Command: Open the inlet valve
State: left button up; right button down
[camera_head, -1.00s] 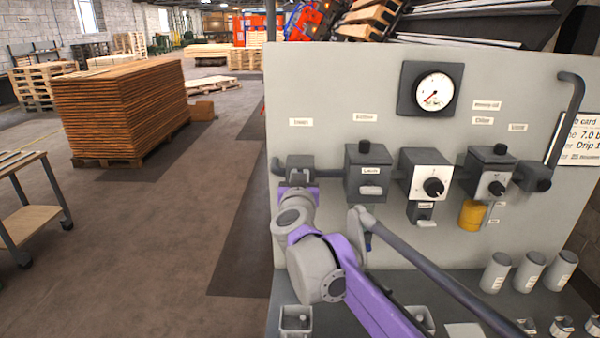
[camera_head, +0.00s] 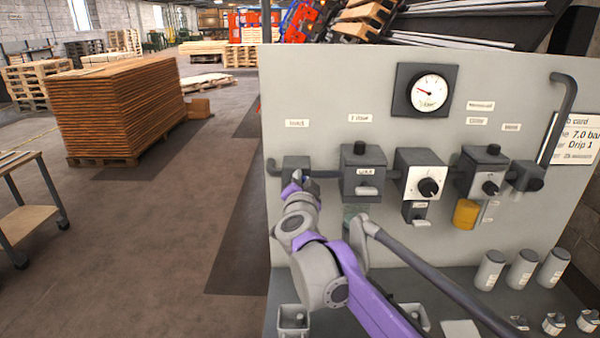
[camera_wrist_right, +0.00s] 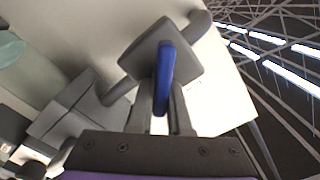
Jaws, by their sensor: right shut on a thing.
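The inlet valve is a grey block (camera_head: 297,163) at the left end of the panel's pipe run, under a small label (camera_head: 297,123). In the right wrist view its block (camera_wrist_right: 140,52) carries a blue lever (camera_wrist_right: 164,75). My right gripper (camera_wrist_right: 161,108) is shut on this lever, its fingers on both sides of it. In the head view my right gripper (camera_head: 293,187) is at the valve's lower front, and hides the lever there. The round gauge (camera_head: 429,89) above has its red needle pointing left and slightly up. My left gripper is not in view.
Right of the valve, the pipe runs through a filter block (camera_head: 363,168), a knobbed white-faced unit (camera_head: 419,175) and another knobbed block (camera_head: 480,172). Grey cylinders (camera_head: 522,269) stand on the ledge. The floor (camera_head: 175,215) left of the panel is clear.

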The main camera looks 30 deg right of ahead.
jog(key=m, duration=0.2)
jog(key=m+p, duration=0.1)
jog(key=m, duration=0.1)
jog(key=shift+s+d+f+m, duration=0.15)
jog(key=shift+d+f+m, duration=0.05)
jog(key=shift+f+m, duration=0.15)
jog(key=shift+f+m+p, duration=0.2)
jog(key=shift+m+p, duration=0.1)
jog(key=shift+m, duration=0.8)
jog(key=shift+f+m+p, duration=0.2)
jog(key=shift+m+p, duration=0.05)
jog(key=shift+m, duration=0.8)
jog(key=c, duration=0.9)
grip_release()
jog(key=shift+o, duration=0.2)
jog(key=b+v, duration=0.1)
jog(key=v, duration=1)
